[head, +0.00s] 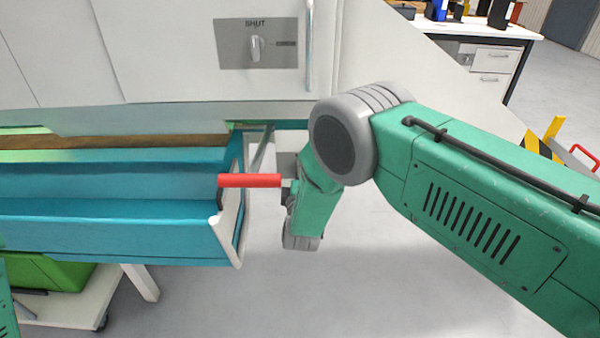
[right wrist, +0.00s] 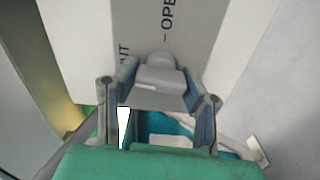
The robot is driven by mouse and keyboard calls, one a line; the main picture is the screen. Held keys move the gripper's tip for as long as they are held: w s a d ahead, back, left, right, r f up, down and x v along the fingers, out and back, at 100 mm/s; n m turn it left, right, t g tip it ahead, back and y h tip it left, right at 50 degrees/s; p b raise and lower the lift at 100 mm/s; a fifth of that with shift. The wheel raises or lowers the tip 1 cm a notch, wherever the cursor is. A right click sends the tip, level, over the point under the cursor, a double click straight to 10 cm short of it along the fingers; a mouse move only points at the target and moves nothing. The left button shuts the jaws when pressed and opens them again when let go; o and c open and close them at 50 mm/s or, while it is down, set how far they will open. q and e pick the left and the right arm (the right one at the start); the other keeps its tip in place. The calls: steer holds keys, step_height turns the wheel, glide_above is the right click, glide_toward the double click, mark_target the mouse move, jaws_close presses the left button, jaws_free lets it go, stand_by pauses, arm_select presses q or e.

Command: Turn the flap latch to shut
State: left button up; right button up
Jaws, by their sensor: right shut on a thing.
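In the right wrist view, a grey knob, the flap latch (right wrist: 160,78), sits on a grey plate marked OPE... and ...UT, both words partly cut off. My right gripper (right wrist: 160,90) has a finger on each side of the knob and is shut on it. In the head view my right arm hides the fingers; its bent wrist (head: 302,215) is beside the blue tray's right end. A grey plate (head: 232,50) marked SHUT, with a pale upright knob (head: 255,49), shows on the white panel, clear of my arm. My left gripper is not in view.
The blue tray (head: 120,225) juts out at left, with a red bar (head: 250,181) at its right end, close to my wrist. A green bin (head: 50,271) stands below. A white bench (head: 480,35) is at back right. Open grey floor lies below.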

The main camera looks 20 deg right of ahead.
steer(key=shift+s+a+f+n, duration=0.2)
steer(key=shift+f+n, duration=0.2)
steer(key=shift+n, duration=0.2)
steer(key=o, duration=1.2)
steer(key=shift+c, duration=0.2)
steer(key=shift+w+r, duration=0.1)
steer(key=shift+r, duration=0.1)
steer(key=v, duration=1.2)
